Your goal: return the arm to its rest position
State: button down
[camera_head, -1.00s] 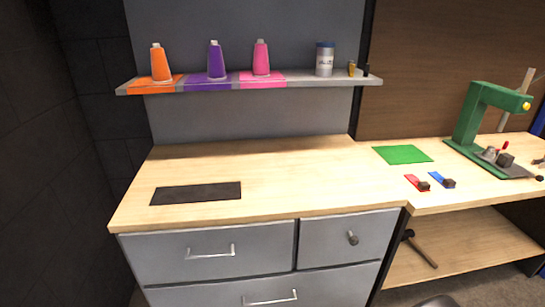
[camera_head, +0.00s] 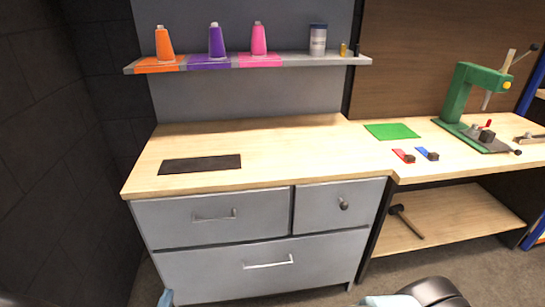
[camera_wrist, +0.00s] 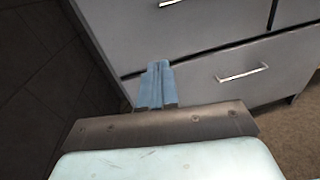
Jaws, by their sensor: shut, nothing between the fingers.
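My gripper (camera_wrist: 157,82) shows in the wrist view with its two blue fingers together and nothing between them. It is in front of the lower left part of the grey drawer cabinet (camera_wrist: 200,35), pointing toward it. I cannot tell the gap between them. In the head view a small blue tip of my gripper (camera_head: 166,298) shows at the bottom edge, near the cabinet's lower left corner. Parts of my arm show at the bottom right of the head view; most of the arm is out of view.
A wooden worktop (camera_head: 290,150) with a black mat (camera_head: 200,164) lies above the drawers. A shelf (camera_head: 310,60) holds three coloured cones and a can. A green press (camera_head: 460,95) stands at the right. A dark wall (camera_head: 60,150) is at the left; floor shows at the bottom right.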

jog(key=w+d+r+m+g+h, duration=0.9)
jog(key=w+d+r+m, duration=0.5)
jog(key=w+d+r, duration=0.3)
jog(key=d+r+m+g+y, duration=0.1)
jog(key=d+r+m+g, duration=0.25)
jog(key=d+r, duration=0.4)
jog(key=d+r+m+g+y, duration=0.1)
jog(key=d+r+m+g, duration=0.3)
jog(key=d, duration=0.6)
jog(key=s+d+r+m+t+y, duration=0.4)
jog(key=s+d+r+m+y, duration=0.2)
jog(key=s+d+r+m, duration=0.7)
jog(key=shift+s+d+r+m+y, duration=0.15)
jog(key=shift+d+r+m+y, duration=0.25)
jog(key=shift+d+r, duration=1.35)
jog(key=shift+d+f+t, duration=0.25)
jog(key=shift+d+f, duration=0.1)
jog(key=shift+f, duration=0.05)
